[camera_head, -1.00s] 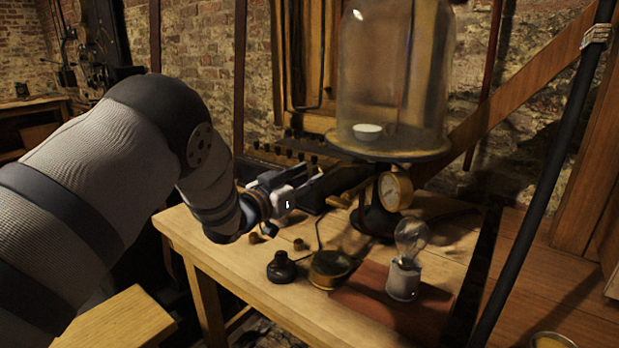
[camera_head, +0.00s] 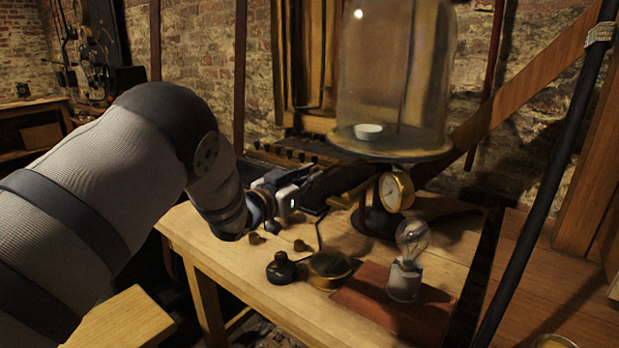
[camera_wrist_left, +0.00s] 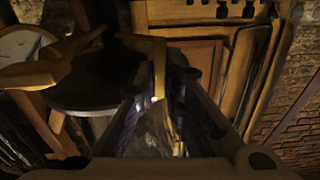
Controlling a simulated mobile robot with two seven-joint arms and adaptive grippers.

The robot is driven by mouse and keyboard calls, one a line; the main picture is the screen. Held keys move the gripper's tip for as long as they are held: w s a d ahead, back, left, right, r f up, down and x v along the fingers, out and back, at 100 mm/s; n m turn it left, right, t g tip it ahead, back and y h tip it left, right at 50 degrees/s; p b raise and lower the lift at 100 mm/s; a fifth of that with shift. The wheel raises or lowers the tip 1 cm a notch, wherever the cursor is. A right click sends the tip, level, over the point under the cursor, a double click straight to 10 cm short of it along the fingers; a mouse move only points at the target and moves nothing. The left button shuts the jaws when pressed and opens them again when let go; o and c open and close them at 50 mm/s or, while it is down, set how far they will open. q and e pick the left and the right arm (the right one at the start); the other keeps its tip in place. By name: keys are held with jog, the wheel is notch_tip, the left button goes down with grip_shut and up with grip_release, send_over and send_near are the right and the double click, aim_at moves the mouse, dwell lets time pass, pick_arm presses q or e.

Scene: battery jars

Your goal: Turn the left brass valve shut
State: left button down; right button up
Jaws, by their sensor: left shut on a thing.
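The left brass valve shows as a brass handle (camera_head: 352,192) beside the pump stand, under the bell jar's plate. In the left wrist view a brass lever (camera_wrist_left: 157,72) lies between my fingers, and another brass piece (camera_wrist_left: 40,74) is to its left. My left gripper (camera_head: 335,180) reaches in from the left above the table's back part, and its dark fingers are shut on the brass handle. It also shows in the left wrist view (camera_wrist_left: 158,85). The exact contact is dark and partly hidden by the fingers. My right gripper is not in view.
The glass bell jar (camera_head: 390,75) with a white cup (camera_head: 368,131) stands just above the fingers. A brass gauge (camera_head: 394,192) is close on their right. A bulb (camera_head: 411,240), a black knob-like piece (camera_head: 281,269) and a round brass-rimmed box (camera_head: 331,270) stand in front.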

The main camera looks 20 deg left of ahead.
pick_arm(q)
jog(key=shift+s+d+f+m+p, duration=0.1)
jog(key=shift+m, duration=2.75)
jog(key=shift+w+d+f+m+p, duration=0.1)
jog(key=shift+f+m, duration=0.05)
jog(key=shift+m, duration=2.75)
jog(key=shift+s+f+m+p, duration=0.1)
jog(key=shift+m, duration=2.75)
jog(key=c, duration=1.7)
grip_release()
jog(key=v, duration=1.2)
